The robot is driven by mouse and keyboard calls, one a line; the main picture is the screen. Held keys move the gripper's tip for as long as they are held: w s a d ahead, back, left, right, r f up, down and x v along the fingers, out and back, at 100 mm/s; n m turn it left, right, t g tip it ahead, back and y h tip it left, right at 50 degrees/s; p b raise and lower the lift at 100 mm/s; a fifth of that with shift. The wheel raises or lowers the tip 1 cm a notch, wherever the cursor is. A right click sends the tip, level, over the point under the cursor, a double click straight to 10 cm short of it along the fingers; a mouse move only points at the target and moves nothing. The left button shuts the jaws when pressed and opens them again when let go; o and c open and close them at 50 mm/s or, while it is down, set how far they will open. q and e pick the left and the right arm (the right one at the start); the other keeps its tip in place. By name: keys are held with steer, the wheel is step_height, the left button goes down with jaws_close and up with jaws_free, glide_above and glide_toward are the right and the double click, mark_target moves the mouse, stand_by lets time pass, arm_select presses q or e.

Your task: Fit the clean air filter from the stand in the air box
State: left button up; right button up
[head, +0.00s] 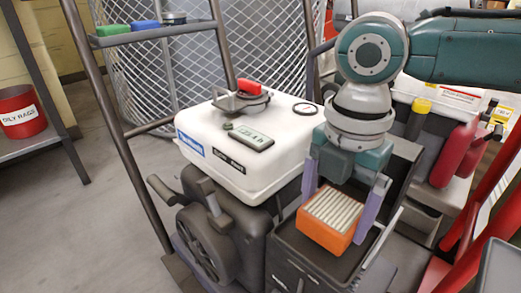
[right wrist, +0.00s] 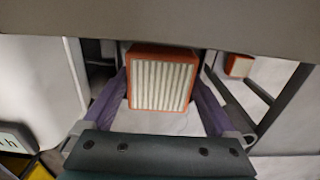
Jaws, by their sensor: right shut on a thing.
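The air filter is an orange block with white pleats (head: 331,215). My right gripper (head: 338,220) is shut on it, with a purple finger on each side. The filter also shows between the fingers in the right wrist view (right wrist: 162,82). In the head view it appears over a dark open-topped box (head: 290,262), which looks like the air box. I cannot tell whether the filter is above it or partly inside. A second orange-framed pleated piece (right wrist: 238,66) shows at the right of the wrist view. My left gripper is not in view.
A white machine housing (head: 240,165) with a red-handled part (head: 249,87) stands left of the dark box. Red bottles (head: 462,150) and a yellow-capped bottle (head: 418,118) stand at the right. A metal frame (head: 120,130) rises at the left.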

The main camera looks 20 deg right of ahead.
stand_by(0.5)
steer(key=shift+f, duration=0.25)
steer(key=shift+f, duration=0.6)
steer(key=o, duration=0.9)
steer(key=shift+r, duration=0.1)
